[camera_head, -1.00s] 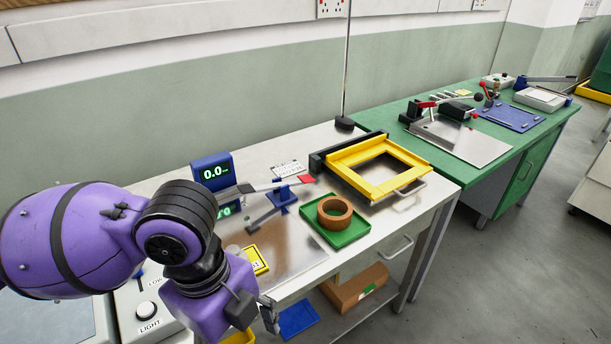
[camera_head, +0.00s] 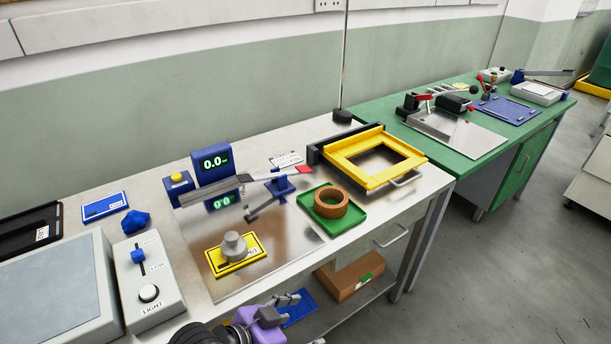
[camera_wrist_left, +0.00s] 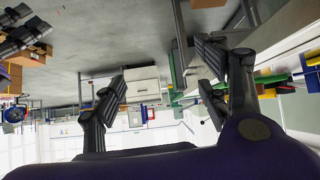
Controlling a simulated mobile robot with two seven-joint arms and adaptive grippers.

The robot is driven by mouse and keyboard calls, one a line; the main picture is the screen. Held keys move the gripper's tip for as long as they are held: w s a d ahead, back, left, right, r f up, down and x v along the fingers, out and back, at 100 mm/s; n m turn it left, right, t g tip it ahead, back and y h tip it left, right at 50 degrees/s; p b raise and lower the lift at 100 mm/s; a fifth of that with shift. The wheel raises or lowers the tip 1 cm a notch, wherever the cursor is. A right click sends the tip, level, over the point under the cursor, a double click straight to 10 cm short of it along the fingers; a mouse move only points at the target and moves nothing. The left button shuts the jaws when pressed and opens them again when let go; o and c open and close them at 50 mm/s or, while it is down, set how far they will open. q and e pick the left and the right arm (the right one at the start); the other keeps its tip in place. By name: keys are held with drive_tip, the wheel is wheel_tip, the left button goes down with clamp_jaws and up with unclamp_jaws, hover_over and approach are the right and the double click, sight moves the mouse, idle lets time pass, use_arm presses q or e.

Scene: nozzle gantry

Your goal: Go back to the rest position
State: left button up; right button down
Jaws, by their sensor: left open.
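My left gripper (camera_head: 287,304) shows at the bottom of the head view, beyond the bench's front edge and low beside the lower shelf. Its purple wrist is partly cut off by the frame's edge. In the left wrist view the two dark fingers of the left gripper (camera_wrist_left: 162,72) stand wide apart, with nothing between them. No right gripper can be made out in the head view. Dark jointed parts fill the upper left corner of the wrist view, and I cannot tell what they are.
The steel bench (camera_head: 410,190) holds a grey knobbed piece (camera_head: 235,246) on a yellow plate (camera_head: 219,265), a green tray (camera_head: 345,226) with a brown ring (camera_head: 322,208), a yellow frame (camera_head: 345,172) and a light control box (camera_head: 152,312). A brown box (camera_head: 345,285) lies on the lower shelf.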

use_arm(q)
drive_tip(key=s+a+f+n+t+y, duration=0.2)
drive_tip(key=s+a+f+n+y, duration=0.5)
drive_tip(key=s+a+f, duration=0.8)
wheel_tip(320, 180, down, 2)
drive_tip(key=a+n, duration=0.2)
drive_tip(key=shift+s+a+y, duration=0.3)
drive_tip(key=shift+s, duration=0.1)
